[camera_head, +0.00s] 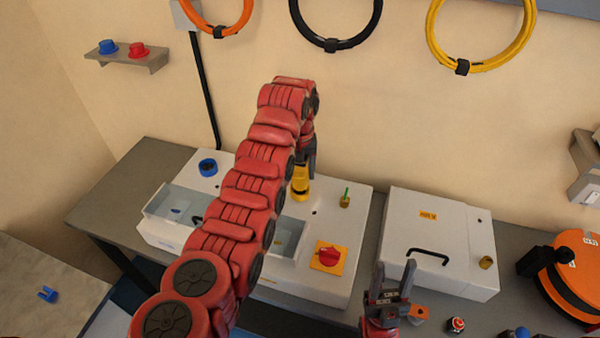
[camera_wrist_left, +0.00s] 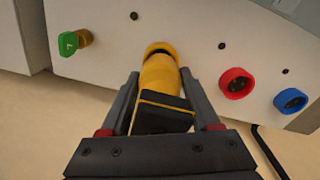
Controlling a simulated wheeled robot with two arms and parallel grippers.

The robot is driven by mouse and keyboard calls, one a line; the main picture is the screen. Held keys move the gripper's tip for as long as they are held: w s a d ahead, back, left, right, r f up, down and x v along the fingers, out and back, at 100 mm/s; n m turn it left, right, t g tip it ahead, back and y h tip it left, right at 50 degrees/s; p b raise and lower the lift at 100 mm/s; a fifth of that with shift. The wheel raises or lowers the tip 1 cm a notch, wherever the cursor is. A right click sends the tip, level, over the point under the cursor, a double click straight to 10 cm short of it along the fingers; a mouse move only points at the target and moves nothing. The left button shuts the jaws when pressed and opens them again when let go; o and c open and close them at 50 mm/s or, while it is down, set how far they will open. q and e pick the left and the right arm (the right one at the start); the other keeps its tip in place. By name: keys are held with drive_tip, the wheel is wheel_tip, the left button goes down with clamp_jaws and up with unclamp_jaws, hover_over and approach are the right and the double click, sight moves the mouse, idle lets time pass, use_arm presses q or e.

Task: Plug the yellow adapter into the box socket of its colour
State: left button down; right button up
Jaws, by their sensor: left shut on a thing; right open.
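The yellow adapter (camera_head: 300,182), with a black rear part, is between the fingers of my left gripper (camera_head: 307,160), over the back of the white box (camera_head: 330,220). In the left wrist view my left gripper (camera_wrist_left: 160,110) is shut on the adapter (camera_wrist_left: 158,75). The adapter's front end meets the yellow socket (camera_wrist_left: 159,47) in line with it; how deep it sits I cannot tell. The red socket (camera_wrist_left: 236,83) and blue socket (camera_wrist_left: 290,101) are beside it; the blue one also shows in the head view (camera_head: 208,167). My right gripper (camera_head: 390,285) is open and empty.
A green key (camera_head: 346,196) stands on the box right of the adapter, and a red knob (camera_head: 328,255) is at its front. A white case (camera_head: 440,240) stands to the right. Several small parts and an orange reel (camera_head: 570,280) lie at the lower right. My left arm hides the box's middle.

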sight(300, 181)
use_arm(q)
drive_tip(key=shift+s+f+b, duration=0.1)
drive_tip(key=shift+f+b, duration=0.8)
drive_tip(key=shift+f, duration=0.75)
drive_tip(key=shift+c, duration=0.2)
unclamp_jaws()
drive_tip(key=shift+r, duration=0.1)
